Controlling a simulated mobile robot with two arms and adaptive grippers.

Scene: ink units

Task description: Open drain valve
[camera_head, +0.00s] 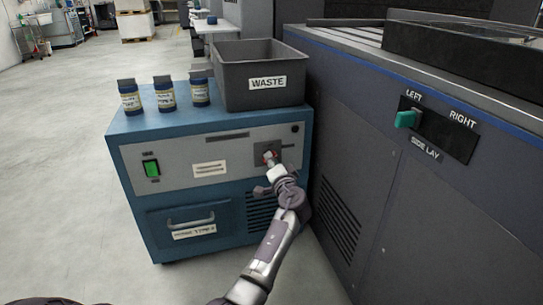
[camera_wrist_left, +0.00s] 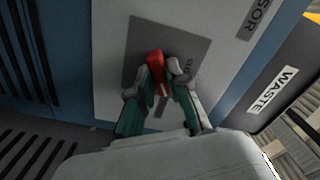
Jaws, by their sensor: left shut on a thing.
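The drain valve has a red handle (camera_wrist_left: 155,68) on a dark grey square plate (camera_wrist_left: 175,35) in the left wrist view. In the head view the plate (camera_head: 261,147) is on the light front panel of the blue cabinet, and a bit of the red handle shows at my gripper's tip. My left gripper (camera_wrist_left: 160,80) is shut on the red handle; it also shows in the head view (camera_head: 270,160). Lettering on the plate is partly covered by the fingers. My right gripper is not in view.
A grey WASTE bin (camera_head: 262,98) and several small labelled jars (camera_head: 165,93) stand on the blue cabinet (camera_head: 130,132). The panel has a green switch (camera_head: 151,168). A large dark machine (camera_head: 340,150) with a green SIDE LAY knob (camera_head: 406,119) stands close on the right. Floor is clear at left.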

